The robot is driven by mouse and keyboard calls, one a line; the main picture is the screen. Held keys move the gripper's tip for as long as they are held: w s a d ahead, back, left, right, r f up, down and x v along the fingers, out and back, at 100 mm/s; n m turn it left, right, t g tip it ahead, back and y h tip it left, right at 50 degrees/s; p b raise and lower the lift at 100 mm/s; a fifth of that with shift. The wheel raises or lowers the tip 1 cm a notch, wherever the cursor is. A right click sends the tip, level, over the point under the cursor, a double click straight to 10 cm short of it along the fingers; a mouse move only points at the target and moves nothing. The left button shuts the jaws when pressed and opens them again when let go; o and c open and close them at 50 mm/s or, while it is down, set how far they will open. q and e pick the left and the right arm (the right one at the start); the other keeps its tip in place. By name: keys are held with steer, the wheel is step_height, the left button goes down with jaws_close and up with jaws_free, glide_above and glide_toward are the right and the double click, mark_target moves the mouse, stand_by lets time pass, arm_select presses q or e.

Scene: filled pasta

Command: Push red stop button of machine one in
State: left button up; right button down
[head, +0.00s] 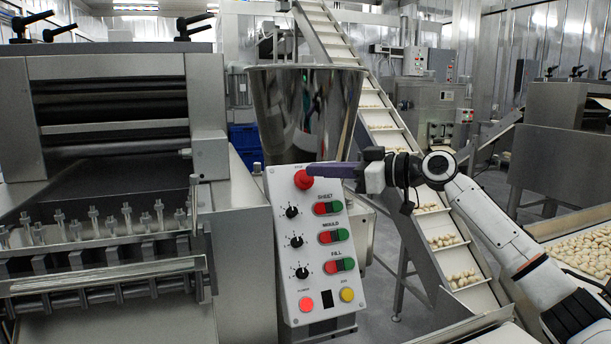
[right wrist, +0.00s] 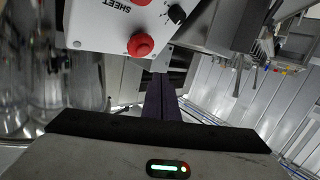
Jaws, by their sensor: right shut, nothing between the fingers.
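The red stop button (head: 303,179) is a round mushroom knob at the top of the white control panel (head: 294,244) on the machine. My right gripper (head: 312,170) comes in from the right with its dark fingers closed and empty. In the head view its tips overlap the button's upper right edge. In the right wrist view the red button (right wrist: 141,45) shows just beyond the closed fingertips (right wrist: 160,78). I cannot tell whether they touch it or whether the button is pressed in. My left gripper is not in view.
Below the button are black knobs (head: 297,242), paired red and green switches (head: 334,236) and a yellow button (head: 347,294). A steel hopper (head: 305,110) stands behind the panel. An inclined conveyor (head: 384,130) carrying pasta runs behind my right arm.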

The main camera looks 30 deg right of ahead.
mark_target(296, 176)
steer(key=shift+w+d+f, duration=0.15)
steer(key=shift+w+f, duration=0.25)
steer(key=shift+w, duration=0.3)
steer(key=shift+w+d+f, duration=0.15)
steer(key=shift+w+f, duration=0.25)
steer(key=shift+w, duration=0.25)
stand_by(1.0)
steer(key=shift+w+d+f, duration=0.1)
steer(key=shift+w+f, duration=0.15)
steer(key=shift+w, duration=0.1)
steer(key=shift+w+d+f, duration=0.1)
steer(key=shift+w+f, duration=0.15)
steer(key=shift+w, duration=0.15)
stand_by(0.9)
steer(key=shift+s, duration=0.1)
steer(key=shift+s+a+r, duration=0.2)
steer(key=shift+s+r, duration=0.25)
steer(key=shift+s, duration=0.2)
steer(key=shift+s+a+r+b, duration=0.2)
steer(key=shift+s+r, duration=0.25)
steer(key=shift+s, duration=0.25)
steer(key=shift+s+a+r+b, duration=0.15)
steer(key=shift+s+r, duration=0.3)
steer(key=shift+s, duration=0.2)
steer(key=shift+s+a+r+b, duration=0.2)
steer(key=shift+s+r, duration=0.25)
steer(key=shift+s, duration=0.25)
